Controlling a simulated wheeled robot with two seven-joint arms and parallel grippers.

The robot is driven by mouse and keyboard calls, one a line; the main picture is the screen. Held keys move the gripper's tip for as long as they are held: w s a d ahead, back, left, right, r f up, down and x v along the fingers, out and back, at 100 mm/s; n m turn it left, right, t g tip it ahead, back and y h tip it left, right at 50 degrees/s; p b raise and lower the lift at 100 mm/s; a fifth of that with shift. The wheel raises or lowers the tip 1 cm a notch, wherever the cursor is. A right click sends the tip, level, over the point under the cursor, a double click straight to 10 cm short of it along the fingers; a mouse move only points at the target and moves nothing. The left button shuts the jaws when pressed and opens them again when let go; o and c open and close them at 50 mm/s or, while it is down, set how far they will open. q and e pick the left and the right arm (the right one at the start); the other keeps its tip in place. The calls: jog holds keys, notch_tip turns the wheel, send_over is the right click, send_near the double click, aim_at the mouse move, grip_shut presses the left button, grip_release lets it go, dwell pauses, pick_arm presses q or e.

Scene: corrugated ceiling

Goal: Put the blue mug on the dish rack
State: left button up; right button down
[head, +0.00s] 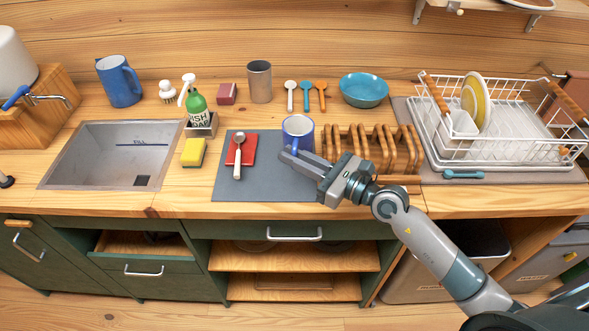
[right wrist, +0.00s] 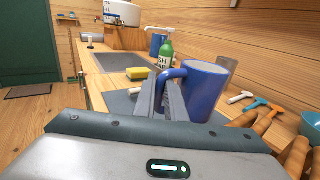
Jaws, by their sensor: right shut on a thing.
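The blue mug (head: 298,131) has a white inside and stands upright at the back right of the grey mat (head: 275,181). My right gripper (head: 289,156) reaches in from the right and is shut on the mug's handle. In the right wrist view the two fingers (right wrist: 172,101) close around the handle beside the blue mug (right wrist: 205,90). The white wire dish rack (head: 545,150) stands at the far right of the counter, holding a yellow plate (head: 483,100). My left gripper is not in view.
A wooden slotted rack (head: 405,152) stands between the mug and the dish rack. A teal bowl (head: 363,91) is behind it. A blue pitcher (head: 119,82), green soap bottle (head: 197,105) and sink (head: 110,153) are at left. A red cloth (head: 247,149) lies on the mat.

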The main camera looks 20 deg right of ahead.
jog(key=shift+f+b, duration=0.7)
jog(key=shift+f, duration=1.55)
jog(key=shift+f, duration=0.15)
jog(key=c, duration=1.8)
grip_release()
jog(key=shift+f, duration=0.1)
